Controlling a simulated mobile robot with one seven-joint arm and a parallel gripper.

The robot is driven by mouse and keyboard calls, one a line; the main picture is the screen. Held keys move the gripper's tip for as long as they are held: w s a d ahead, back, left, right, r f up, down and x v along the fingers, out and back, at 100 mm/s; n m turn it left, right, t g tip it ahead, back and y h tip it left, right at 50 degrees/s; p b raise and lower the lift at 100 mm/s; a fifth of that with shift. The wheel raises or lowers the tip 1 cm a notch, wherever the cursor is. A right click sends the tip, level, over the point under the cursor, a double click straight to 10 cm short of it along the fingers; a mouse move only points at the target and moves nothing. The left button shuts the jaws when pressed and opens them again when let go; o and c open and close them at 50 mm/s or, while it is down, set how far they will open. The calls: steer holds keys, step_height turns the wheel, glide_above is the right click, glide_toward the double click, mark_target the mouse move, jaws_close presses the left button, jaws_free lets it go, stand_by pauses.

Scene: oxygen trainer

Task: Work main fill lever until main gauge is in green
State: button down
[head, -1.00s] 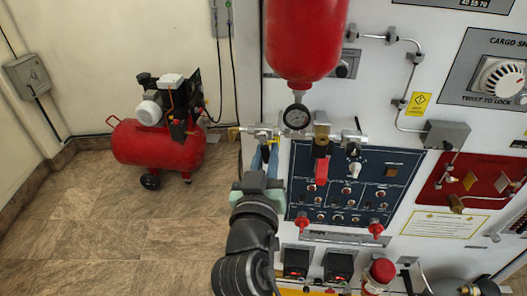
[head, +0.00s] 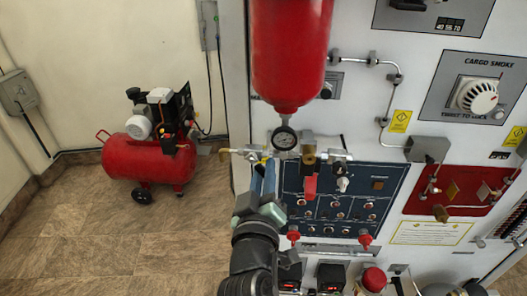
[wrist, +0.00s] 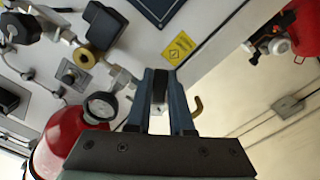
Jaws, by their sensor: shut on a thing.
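My gripper (head: 264,168) has blue fingers and is at the valve pipework, just below and left of the round gauge (head: 284,138) under the red cylinder (head: 290,55). In the wrist view, my gripper (wrist: 160,80) is shut on a dark upright piece (wrist: 159,88), which looks like the main fill lever. The fingers hide most of it. The gauge also shows in the wrist view (wrist: 100,106), left of the fingers. Its dial is too small to read, so I cannot tell whether its needle is in green.
A red-handled valve (head: 310,186) hangs right of my gripper, in front of the blue switch panel (head: 335,208). A brass hook (wrist: 197,106) is close to the right finger. A red compressor (head: 148,155) stands on the floor at left, with open floor before it.

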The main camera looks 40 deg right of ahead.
steer(key=c, duration=0.8)
jaws_free()
steer(key=b+v, duration=0.4)
steer(key=v, duration=0.9)
steer(key=shift+b, duration=0.3)
